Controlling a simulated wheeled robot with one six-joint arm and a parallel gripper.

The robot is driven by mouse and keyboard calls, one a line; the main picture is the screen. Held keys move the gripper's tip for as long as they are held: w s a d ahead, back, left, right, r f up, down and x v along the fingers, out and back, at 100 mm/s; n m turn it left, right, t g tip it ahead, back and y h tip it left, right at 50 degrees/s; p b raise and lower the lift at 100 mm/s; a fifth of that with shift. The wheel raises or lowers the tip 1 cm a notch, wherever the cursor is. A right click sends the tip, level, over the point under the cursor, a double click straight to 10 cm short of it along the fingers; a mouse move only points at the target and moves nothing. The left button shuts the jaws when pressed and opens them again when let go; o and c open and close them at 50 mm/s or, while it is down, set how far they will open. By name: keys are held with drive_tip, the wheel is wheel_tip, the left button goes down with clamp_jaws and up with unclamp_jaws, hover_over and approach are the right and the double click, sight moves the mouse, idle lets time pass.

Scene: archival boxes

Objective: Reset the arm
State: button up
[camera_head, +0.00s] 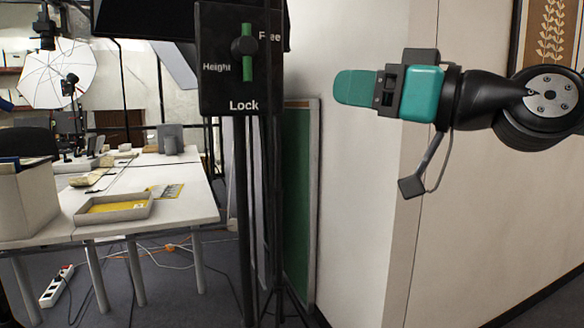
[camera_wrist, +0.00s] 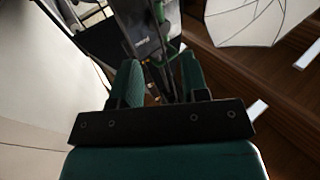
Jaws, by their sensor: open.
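My gripper (camera_head: 350,87) is at the upper right in the head view, with teal fingers pointing left in front of a pale wall. It is held up in the air, apart from the wall and the tables. In the wrist view, my gripper (camera_wrist: 160,75) shows its two teal fingers spread, with nothing held between them. From the side in the head view, the fingers overlap and the gap between them is hidden.
A black stand with a Height and Lock panel (camera_head: 242,60) rises left of my gripper. A green board (camera_head: 298,200) leans on the wall behind it. White tables (camera_head: 190,205) at the left carry a shallow grey tray (camera_head: 85,218) and a box (camera_head: 25,200). A framed picture (camera_head: 550,35) hangs upper right.

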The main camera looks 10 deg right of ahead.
drive_tip(key=s+a+f+g+h, duration=0.1)
drive_tip(key=s+f+g+h, duration=0.15)
drive_tip(key=f, duration=0.45)
drive_tip(key=s+a+f+g+h, duration=0.2)
drive_tip(key=f+g, duration=0.1)
drive_tip(key=f, duration=0.4)
drive_tip(key=s+d+f+m+g+h, duration=0.1)
drive_tip(key=s+d+f+g+h, duration=0.15)
drive_tip(key=s+f, duration=0.4)
drive_tip(key=s+d+f+m+g+h, duration=0.1)
drive_tip(key=s+d+f+g+h, duration=0.15)
drive_tip(key=s+f+g, duration=0.35)
wheel_tip(320, 180, up, 12)
drive_tip(key=t+h+p, duration=0.1)
drive_tip(key=p, duration=1.1)
drive_tip(key=shift+w+d+f+m+t+p, duration=0.15)
drive_tip(key=shift+w+m+t+p, duration=0.15)
drive_tip(key=shift+p, duration=0.1)
